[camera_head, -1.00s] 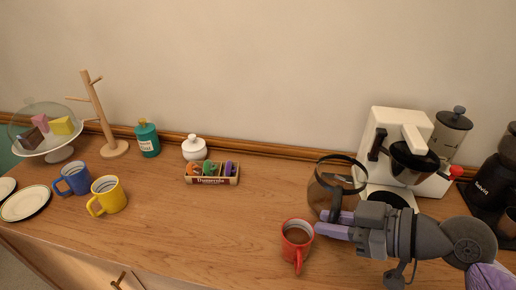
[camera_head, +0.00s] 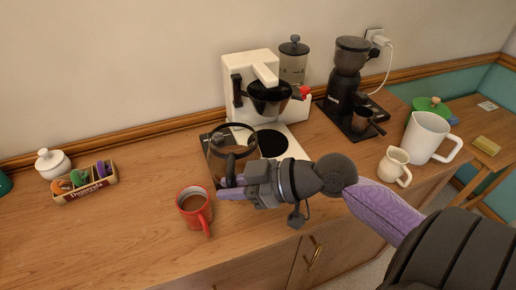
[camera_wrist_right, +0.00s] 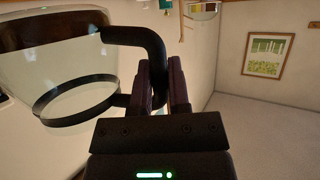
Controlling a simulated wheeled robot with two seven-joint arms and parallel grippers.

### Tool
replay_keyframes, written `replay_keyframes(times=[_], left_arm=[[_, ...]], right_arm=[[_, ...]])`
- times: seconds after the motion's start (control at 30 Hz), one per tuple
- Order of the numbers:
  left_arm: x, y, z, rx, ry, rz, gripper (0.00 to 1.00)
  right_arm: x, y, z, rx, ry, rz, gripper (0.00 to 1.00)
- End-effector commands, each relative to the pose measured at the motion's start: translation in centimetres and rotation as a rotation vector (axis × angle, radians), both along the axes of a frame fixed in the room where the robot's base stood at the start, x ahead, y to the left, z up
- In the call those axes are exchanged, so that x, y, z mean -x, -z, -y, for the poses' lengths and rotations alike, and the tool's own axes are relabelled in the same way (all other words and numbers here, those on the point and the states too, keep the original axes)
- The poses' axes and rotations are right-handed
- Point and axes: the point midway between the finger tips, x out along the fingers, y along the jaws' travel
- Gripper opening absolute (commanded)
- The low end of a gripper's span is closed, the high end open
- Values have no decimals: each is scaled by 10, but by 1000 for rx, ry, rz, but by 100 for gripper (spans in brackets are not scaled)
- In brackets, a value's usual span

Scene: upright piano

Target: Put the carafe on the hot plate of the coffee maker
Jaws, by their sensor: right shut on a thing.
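The carafe (camera_head: 216,163) is clear glass with a black rim band and black handle. It stands upright just left of the hot plate in the head view; whether it touches the counter is unclear. The hot plate (camera_head: 271,144) is a bare black disc on the white base of the coffee maker (camera_head: 232,66), below the black filter basket (camera_head: 268,98). My right gripper (camera_head: 226,192) is shut on the carafe's handle, which shows between the fingers in the wrist view, with the carafe's glass (camera_wrist_right: 60,65) to the left. My left gripper is not in view.
A red mug (camera_head: 194,212) of dark drink stands close in front of the carafe. A grey canister (camera_head: 292,63) stands behind the coffee maker, a black grinder (camera_head: 346,90) to its right. A cream jug (camera_head: 393,165) and white pitcher (camera_head: 427,138) are further right. The counter's left middle is clear.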

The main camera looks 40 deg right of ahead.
Motion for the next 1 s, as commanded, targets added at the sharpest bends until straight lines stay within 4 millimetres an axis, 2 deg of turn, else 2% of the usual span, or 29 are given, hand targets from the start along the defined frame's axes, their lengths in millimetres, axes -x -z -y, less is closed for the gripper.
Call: replay_keyframes(times=[0.03, 0.2, 0.33, 0.5, 0.67, 1.0], left_arm=[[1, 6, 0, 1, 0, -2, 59], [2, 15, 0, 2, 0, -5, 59], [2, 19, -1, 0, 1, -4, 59], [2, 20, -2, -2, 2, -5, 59], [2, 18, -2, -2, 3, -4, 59], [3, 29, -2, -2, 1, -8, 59]], right_arm=[[7, 16, 9, 1, 58, -9, 0], [32, 50, 47, 3, 266, -8, 0], [49, 63, 68, 5, 368, -3, 0], [56, 66, 80, 4, 417, 4, 0], [34, 64, 88, 2, 420, 12, 0], [-36, 67, 108, 1, 420, 9, 0]])
